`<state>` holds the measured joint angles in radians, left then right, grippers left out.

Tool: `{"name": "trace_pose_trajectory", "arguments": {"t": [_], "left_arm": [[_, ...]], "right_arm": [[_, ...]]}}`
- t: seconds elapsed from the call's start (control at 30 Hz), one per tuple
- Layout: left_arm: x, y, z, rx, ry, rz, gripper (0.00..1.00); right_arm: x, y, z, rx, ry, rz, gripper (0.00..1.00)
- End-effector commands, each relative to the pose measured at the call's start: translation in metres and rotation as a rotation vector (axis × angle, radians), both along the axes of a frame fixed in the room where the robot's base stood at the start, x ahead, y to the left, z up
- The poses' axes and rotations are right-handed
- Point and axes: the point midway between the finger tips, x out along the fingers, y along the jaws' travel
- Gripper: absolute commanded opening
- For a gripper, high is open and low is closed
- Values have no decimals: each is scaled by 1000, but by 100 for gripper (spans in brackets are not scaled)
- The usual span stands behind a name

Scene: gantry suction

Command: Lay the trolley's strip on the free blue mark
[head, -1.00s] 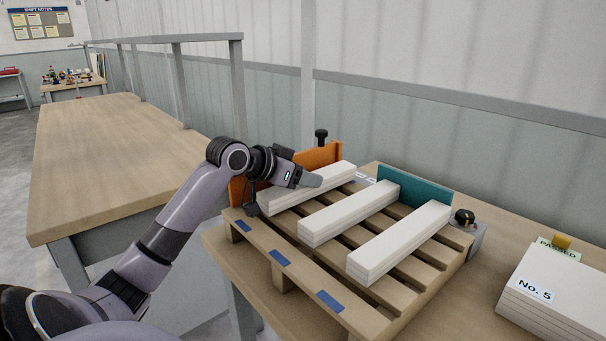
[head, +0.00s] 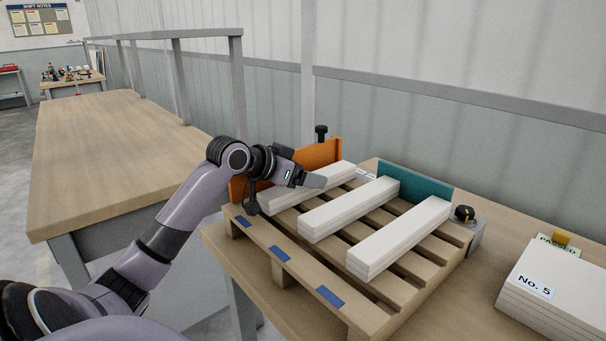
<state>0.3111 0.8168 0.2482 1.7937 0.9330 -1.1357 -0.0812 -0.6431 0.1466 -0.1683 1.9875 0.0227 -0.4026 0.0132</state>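A slatted wooden pallet (head: 385,325) carries three pale layered strips: a left strip (head: 290,196), a middle strip (head: 345,213) and a right strip (head: 400,238). Its front plank bears three blue marks: left (head: 242,222), middle (head: 280,253) and right (head: 329,297). Each strip lies roughly in line with one mark. My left gripper (head: 318,181) is over the left strip and hides part of it. I cannot tell whether it touches the strip or whether its fingers are open. I cannot make out a trolley. My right gripper is out of view.
A stack labelled No. 5 (head: 555,295) is at the right. The long bench (head: 110,160) at the left is clear.

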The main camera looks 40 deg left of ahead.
Motion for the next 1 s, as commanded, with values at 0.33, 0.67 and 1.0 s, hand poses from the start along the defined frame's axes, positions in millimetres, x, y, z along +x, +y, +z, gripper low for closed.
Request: {"name": "trace_pose_trajectory", "arguments": {"t": [0.33, 0.67, 1.0], "left_arm": [[-19, 2, 8, 3, 3, -1, 77], [-55, 5, 29, 1, 1, 1, 77], [-63, 6, 34, 0, 1, 0, 77]], "right_arm": [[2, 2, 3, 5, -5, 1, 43], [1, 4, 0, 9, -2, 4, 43], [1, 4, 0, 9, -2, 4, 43]]}}
